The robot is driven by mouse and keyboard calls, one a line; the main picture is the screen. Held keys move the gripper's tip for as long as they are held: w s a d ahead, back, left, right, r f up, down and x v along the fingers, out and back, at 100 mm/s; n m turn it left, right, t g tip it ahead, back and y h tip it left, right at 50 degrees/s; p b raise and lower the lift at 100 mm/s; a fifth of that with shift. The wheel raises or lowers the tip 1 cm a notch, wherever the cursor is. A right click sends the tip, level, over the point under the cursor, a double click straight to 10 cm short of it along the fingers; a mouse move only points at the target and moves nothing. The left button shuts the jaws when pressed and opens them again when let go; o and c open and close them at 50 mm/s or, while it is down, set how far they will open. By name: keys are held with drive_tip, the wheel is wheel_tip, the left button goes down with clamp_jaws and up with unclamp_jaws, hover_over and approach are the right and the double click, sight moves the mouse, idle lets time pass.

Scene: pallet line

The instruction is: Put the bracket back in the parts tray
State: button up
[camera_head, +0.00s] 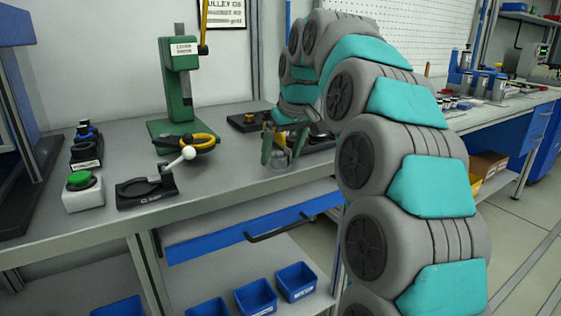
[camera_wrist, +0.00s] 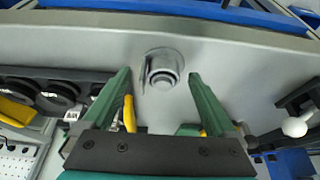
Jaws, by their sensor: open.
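A small grey metal piece with a round boss and an upright side plate, which looks like the bracket (camera_head: 278,161), stands on the bench near its front edge. In the wrist view this piece (camera_wrist: 163,68) lies between and slightly beyond the fingertips, with a gap on both sides. My gripper (camera_head: 282,156) has green fingers pointing down over it; in the wrist view it (camera_wrist: 160,77) is open and empty. A dark holder with round pieces or wells (camera_wrist: 58,94), possibly the parts tray, is at left in the wrist view. In the head view it is partly hidden behind my gripper.
A toggle clamp (camera_head: 146,188) with a white knob, a green-button box (camera_head: 82,192), and a green press (camera_head: 180,90) with a yellow ring (camera_head: 198,143) stand left on the bench. Blue bins (camera_head: 255,296) sit below. Bare bench lies between clamp and gripper.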

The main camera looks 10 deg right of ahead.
drive_tip(key=shift+c, duration=0.2)
clamp_jaws()
idle(0.5)
